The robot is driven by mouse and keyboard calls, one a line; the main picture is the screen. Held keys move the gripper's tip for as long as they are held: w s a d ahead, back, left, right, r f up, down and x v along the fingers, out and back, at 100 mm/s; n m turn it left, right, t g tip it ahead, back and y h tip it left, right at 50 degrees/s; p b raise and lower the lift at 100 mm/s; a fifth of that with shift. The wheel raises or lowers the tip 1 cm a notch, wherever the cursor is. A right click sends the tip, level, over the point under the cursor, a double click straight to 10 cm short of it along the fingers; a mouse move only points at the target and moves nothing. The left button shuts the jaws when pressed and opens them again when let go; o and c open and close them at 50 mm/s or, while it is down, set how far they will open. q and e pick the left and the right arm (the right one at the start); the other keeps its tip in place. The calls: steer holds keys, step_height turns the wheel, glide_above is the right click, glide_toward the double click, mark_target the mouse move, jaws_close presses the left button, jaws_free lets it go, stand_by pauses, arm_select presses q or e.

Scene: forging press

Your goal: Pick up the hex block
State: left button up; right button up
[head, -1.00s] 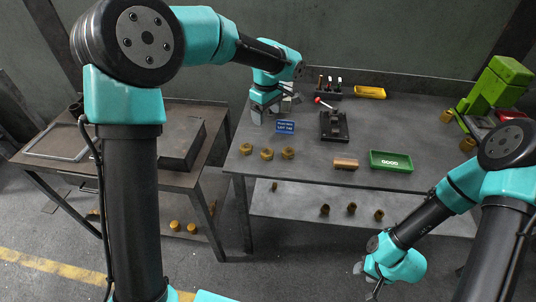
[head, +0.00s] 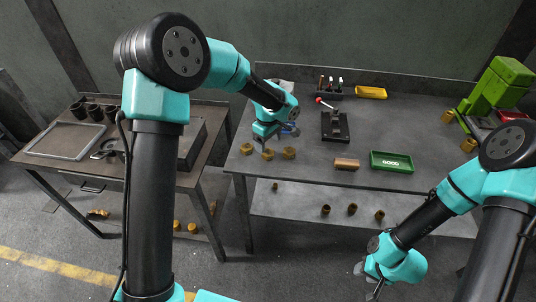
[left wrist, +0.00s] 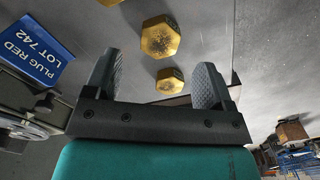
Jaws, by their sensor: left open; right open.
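Three brass hex blocks sit in a row near the front left of the grey table: a left one (head: 246,149), a middle one (head: 268,154) and a right one (head: 289,152). My left gripper (head: 268,142) is open and empty, just behind and above this row in the head view. My right gripper (head: 367,283) is open and empty at the lower right, in front of the table.
A blue sign (left wrist: 33,52) reads "PLUG RED LOT 742". A brown block (head: 346,163), a green "GOOD" tray (head: 391,161), a black fixture (head: 334,127) and a yellow tray (head: 371,92) stand farther right. A green press (head: 497,85) stands at the far right.

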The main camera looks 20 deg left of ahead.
mark_target(269, 152)
arm_select(q)
steer(key=shift+f, duration=0.1)
steer(key=shift+d+f, duration=0.15)
steer(key=shift+f, duration=2.35)
steer(key=shift+c, duration=0.3)
steer(key=c, duration=1.1)
steer(key=shift+r, duration=0.1)
steer(key=shift+c, duration=0.2)
steer(key=shift+r, duration=1.3)
steer(key=s+d+r, duration=0.1)
steer(key=s+d, duration=0.1)
steer(key=s, duration=0.5)
steer(key=s+d+r, duration=0.1)
steer(key=s+d, duration=0.1)
steer(key=s, duration=0.6)
steer(key=shift+s+d, duration=0.2)
steer(key=shift+s, duration=0.05)
steer(key=shift+w+r, duration=0.1)
steer(key=shift+w, duration=0.05)
